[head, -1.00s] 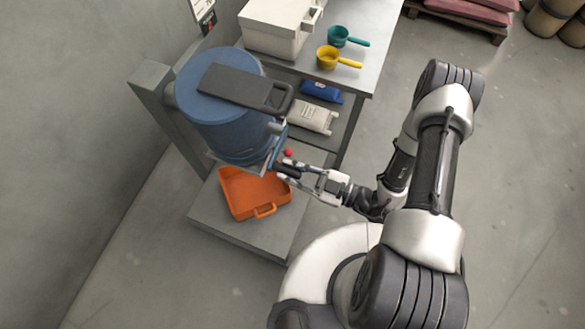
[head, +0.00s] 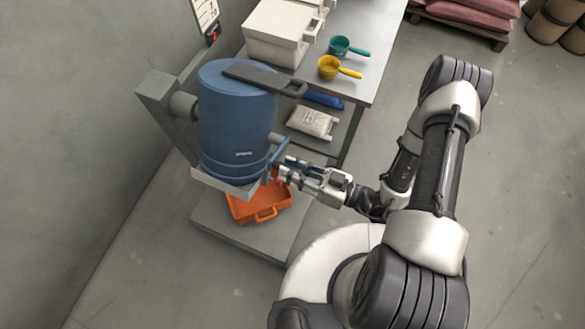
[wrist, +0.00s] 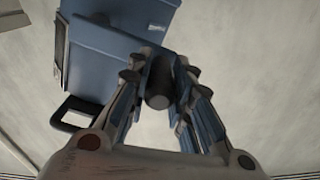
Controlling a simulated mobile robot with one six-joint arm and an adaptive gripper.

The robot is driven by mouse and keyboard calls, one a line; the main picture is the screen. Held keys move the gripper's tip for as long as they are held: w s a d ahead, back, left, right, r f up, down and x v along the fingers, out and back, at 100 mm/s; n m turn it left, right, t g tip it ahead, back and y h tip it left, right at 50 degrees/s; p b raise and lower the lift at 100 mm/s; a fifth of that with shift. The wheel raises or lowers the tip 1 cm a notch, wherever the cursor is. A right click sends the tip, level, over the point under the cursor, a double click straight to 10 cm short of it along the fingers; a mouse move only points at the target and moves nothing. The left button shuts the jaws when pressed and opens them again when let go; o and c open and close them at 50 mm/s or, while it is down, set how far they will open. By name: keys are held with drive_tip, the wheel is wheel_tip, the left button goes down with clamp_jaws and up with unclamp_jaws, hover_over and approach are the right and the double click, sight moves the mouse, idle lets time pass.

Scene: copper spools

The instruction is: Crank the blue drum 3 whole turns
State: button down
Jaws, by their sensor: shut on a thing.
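The blue drum (head: 238,125) hangs on a grey stand (head: 155,92) at the left in the head view, with a dark flat bar (head: 258,80) across its top. A blue crank arm (head: 279,152) shows on its right side. In the wrist view, the blue crank arm (wrist: 105,37) runs to a dark round handle (wrist: 160,85). My gripper (head: 282,167) is at the crank on the drum's lower right. In the wrist view, my gripper (wrist: 160,92) has its fingers on both sides of the handle, shut on it. The drum's far side is hidden.
An orange tray (head: 270,217) sits on a grey platform (head: 225,235) below the drum. A table (head: 372,82) behind holds a white box (head: 275,45), a green scoop (head: 340,46) and a yellow scoop (head: 329,67).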

idle(0.3)
drive_tip(key=c, duration=1.4)
unclamp_jaws()
drive_tip(key=shift+o, duration=0.2)
drive_tip(key=shift+d, duration=0.1)
drive_tip(key=v, duration=0.7)
drive_tip(key=shift+d, duration=0.15)
